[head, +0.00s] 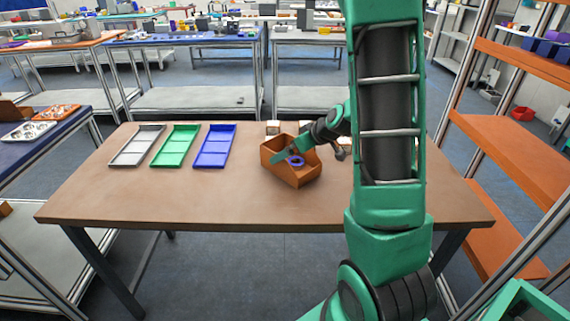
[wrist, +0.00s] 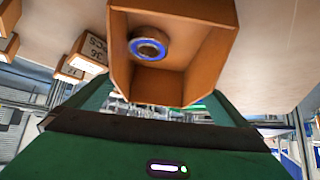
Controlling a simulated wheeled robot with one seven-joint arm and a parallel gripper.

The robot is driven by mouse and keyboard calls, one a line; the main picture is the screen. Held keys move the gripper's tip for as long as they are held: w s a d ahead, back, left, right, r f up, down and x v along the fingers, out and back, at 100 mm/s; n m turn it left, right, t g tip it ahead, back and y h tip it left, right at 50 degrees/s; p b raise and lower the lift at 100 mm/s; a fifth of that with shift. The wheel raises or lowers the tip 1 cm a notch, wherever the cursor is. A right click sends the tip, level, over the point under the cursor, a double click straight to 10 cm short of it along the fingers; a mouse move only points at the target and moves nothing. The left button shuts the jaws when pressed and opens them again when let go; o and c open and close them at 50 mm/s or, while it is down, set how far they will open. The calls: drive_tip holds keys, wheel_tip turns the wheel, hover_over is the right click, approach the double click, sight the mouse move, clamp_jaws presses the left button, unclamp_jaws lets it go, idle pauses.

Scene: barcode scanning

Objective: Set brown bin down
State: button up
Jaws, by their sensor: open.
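The brown bin (head: 297,178) sits on the brown table, right of its middle, and appears to rest on the tabletop. A ring-shaped part with a blue band (head: 296,161) lies inside it; the ring also shows in the wrist view (wrist: 148,46). In the wrist view the bin (wrist: 205,50) fills the upper middle, close in front of the green gripper body. Whether the fingers touch the bin walls cannot be told.
Grey (head: 137,146), green (head: 175,146) and blue (head: 214,147) trays lie on the left of the table (head: 170,195). Small boxes stand behind the bin; a labelled box (wrist: 90,52) shows in the wrist view. An orange-shelved rack (head: 515,150) stands at right. The table's front left is clear.

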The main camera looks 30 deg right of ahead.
drive_tip(key=x, duration=0.5)
drive_tip(key=shift+w+f, duration=0.2)
drive_tip(key=shift+f, duration=0.05)
drive_tip(key=c, duration=1)
drive_tip(key=shift+s+r, duration=0.25)
drive_tip(key=shift+r, duration=0.15)
drive_tip(key=s+d+r, duration=0.1)
drive_tip(key=s+r, duration=0.2)
drive_tip(key=s, duration=0.3)
drive_tip(key=s+d+r, duration=0.1)
drive_tip(key=s+r, duration=0.3)
drive_tip(key=s, duration=0.3)
drive_tip(key=shift+d+r, duration=0.15)
drive_tip(key=shift+d, duration=0.15)
